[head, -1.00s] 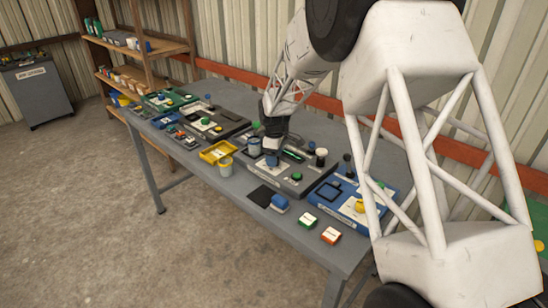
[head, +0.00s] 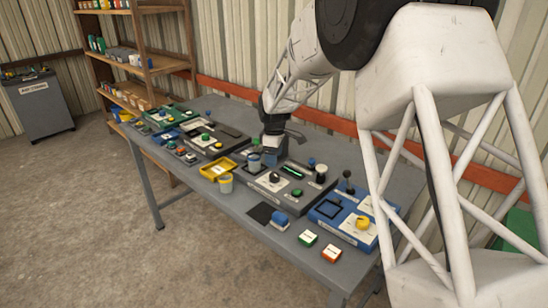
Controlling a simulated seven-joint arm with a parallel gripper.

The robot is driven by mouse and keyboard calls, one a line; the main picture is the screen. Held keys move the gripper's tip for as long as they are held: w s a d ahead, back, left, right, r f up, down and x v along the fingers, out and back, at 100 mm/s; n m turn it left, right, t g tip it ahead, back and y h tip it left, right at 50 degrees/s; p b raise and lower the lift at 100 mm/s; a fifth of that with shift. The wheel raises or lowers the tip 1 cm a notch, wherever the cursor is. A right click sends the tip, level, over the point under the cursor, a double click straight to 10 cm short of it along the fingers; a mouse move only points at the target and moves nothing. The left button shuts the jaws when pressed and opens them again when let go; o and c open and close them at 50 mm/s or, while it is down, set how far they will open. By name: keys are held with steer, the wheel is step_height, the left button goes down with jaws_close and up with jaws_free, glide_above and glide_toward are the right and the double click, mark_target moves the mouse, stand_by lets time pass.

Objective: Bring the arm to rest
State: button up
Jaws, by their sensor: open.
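My gripper (head: 270,158) is at the end of my white arm, above the back part of the table (head: 190,206). It hangs over or just behind the grey box (head: 267,189) with a green button, a black knob and a green-lit slot. Its fingers are small and partly dark here, and I see nothing held between them. I cannot tell its exact height above the box.
A blue box (head: 327,216) with a yellow knob stands right of the grey box. The wall is close behind.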

steer(key=s+d+r+m, duration=0.25)
steer(key=s+r, duration=0.25)
steer(key=s, duration=0.3)
steer(key=s+d+r+m+t, duration=0.15)
steer(key=s+d+r, duration=0.3)
steer(key=s, duration=0.45)
steer(key=s+d+r+m, duration=0.3)
steer(key=s+r, duration=0.2)
steer(key=s, duration=0.3)
steer(key=s+d+m, duration=0.2)
steer(key=s+m, duration=0.1)
steer(key=s, duration=1)
steer(key=s+d+f+m+t, duration=0.1)
steer(key=s+m, duration=0.3)
steer(key=s, duration=0.9)
steer(key=shift+s+d+f+m, duration=0.15)
steer(key=shift+s+d+m, duration=0.15)
steer(key=shift+d, duration=0.35)
